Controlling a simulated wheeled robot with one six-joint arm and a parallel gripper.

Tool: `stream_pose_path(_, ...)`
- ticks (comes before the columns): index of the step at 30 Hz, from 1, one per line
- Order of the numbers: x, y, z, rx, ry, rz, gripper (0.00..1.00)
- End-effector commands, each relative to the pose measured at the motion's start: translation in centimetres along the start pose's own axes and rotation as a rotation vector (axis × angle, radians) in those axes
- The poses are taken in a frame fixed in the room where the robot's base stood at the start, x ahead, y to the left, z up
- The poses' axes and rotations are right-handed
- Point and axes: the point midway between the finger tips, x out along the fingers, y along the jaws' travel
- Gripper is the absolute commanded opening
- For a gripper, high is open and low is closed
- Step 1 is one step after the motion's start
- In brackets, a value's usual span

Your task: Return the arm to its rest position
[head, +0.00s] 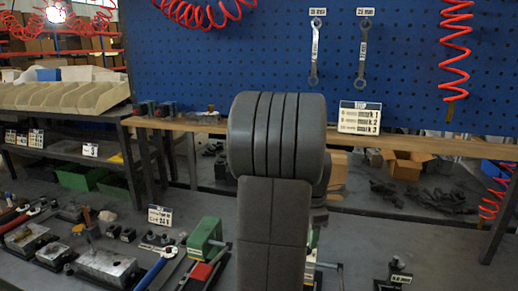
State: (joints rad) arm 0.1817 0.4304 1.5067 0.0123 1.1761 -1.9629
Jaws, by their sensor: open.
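Only the head view is given. My arm (275,190) stands folded upright in the middle of the picture, with a thick ribbed grey joint above a flat grey link. My gripper does not show, and its jaws are hidden or out of the picture. The arm hides part of the workbench (190,220) behind it. I cannot see contact between the arm and anything else.
A green and red vise (204,238) stands just left of my arm. A blue-handled wrench (158,264) and metal blocks (108,267) lie further left. A small dark fixture (393,277) stands at right. Red coiled hoses (456,50) hang before the blue pegboard (405,55).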

Motion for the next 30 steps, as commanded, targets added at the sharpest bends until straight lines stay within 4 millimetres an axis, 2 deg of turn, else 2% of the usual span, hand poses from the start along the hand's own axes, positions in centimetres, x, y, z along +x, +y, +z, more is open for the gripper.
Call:
stream_pose_path(1, 0.9, 0.0, 0.0, 0.000, 0.002, -0.004, 0.49)
stream_pose_path(6, 3.2, 0.0, 0.0, 0.000, 0.001, -0.003, 0.49)
stream_pose_path(11, 4.3, 0.0, 0.0, 0.000, 0.000, -0.001, 0.49)
stream_pose_path(23, 4.2, 0.0, 0.0, 0.009, 0.000, 0.000, 0.49)
stream_pose_path(26, 3.7, 0.0, 0.0, 0.001, -0.001, 0.001, 0.49)
stream_pose_path(30, 2.0, 0.1, 0.0, 0.000, -0.001, 0.004, 0.49)
